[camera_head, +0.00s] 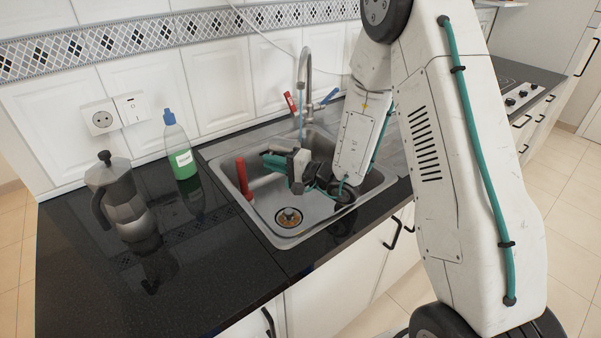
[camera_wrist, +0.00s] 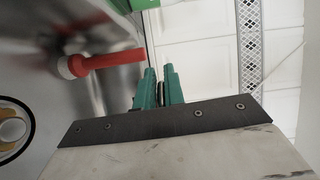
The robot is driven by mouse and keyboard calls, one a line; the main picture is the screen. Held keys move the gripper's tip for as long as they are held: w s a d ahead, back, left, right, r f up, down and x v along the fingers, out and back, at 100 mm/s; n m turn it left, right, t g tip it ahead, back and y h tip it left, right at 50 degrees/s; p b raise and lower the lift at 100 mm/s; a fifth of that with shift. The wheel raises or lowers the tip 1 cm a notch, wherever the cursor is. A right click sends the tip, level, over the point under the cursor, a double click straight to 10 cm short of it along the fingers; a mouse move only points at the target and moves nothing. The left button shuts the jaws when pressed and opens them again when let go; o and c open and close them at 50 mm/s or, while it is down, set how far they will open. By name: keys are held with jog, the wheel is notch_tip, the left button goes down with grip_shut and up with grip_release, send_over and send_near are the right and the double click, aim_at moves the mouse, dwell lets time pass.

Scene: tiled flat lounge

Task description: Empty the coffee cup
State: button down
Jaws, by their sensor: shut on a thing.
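My gripper (camera_head: 271,160), with green fingers, is low over the metal sink (camera_head: 258,215). Its fingers point left in the head view. In the wrist view the fingers (camera_wrist: 160,88) are close together on a narrow dark thing (camera_wrist: 160,96), mostly hidden between them. I cannot make out a coffee cup in either view, so I cannot tell whether this is part of it. The sink drain (camera_head: 288,216) shows a brown tint around it.
A red-handled tool (camera_head: 243,178) leans at the sink's left side, near my fingers. The tap (camera_head: 305,68) with red and blue levers stands behind. A green soap bottle (camera_head: 181,150) and a moka pot (camera_head: 120,198) stand on the left counter. The front left counter is clear.

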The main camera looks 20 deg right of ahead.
jog(key=shift+s+d+r+t+y, duration=0.1)
jog(key=shift+r+t+y, duration=0.2)
jog(key=shift+r, duration=0.2)
jog(key=shift+s+d+r+t+y, duration=0.1)
jog(key=shift+r+t+y, duration=0.15)
jog(key=shift+r, duration=0.2)
dwell(0.3)
jog(key=shift+r, duration=0.15)
jog(key=shift+r+t, duration=0.25)
jog(key=shift+r, duration=0.1)
jog(key=shift+s+d+r+t+y, duration=0.1)
jog(key=shift+r+t+y, duration=0.2)
jog(key=shift+r, duration=0.35)
jog(key=shift+s+d+r+t+y, duration=0.1)
jog(key=shift+r+y, duration=0.25)
jog(key=shift+r, duration=0.25)
jog(key=shift+r, duration=0.6)
jog(key=shift+s+d+r+t+y, duration=0.1)
jog(key=shift+r+t+y, duration=0.2)
jog(key=shift+r, duration=0.15)
jog(key=shift+s+d+r+t+y, duration=0.1)
jog(key=shift+r+t+y, duration=0.15)
jog(key=shift+r, duration=0.2)
jog(key=shift+r, duration=0.2)
jog(key=shift+s+d+r+t+y, duration=0.1)
jog(key=shift+r+t+y, duration=0.25)
jog(key=shift+t, duration=0.1)
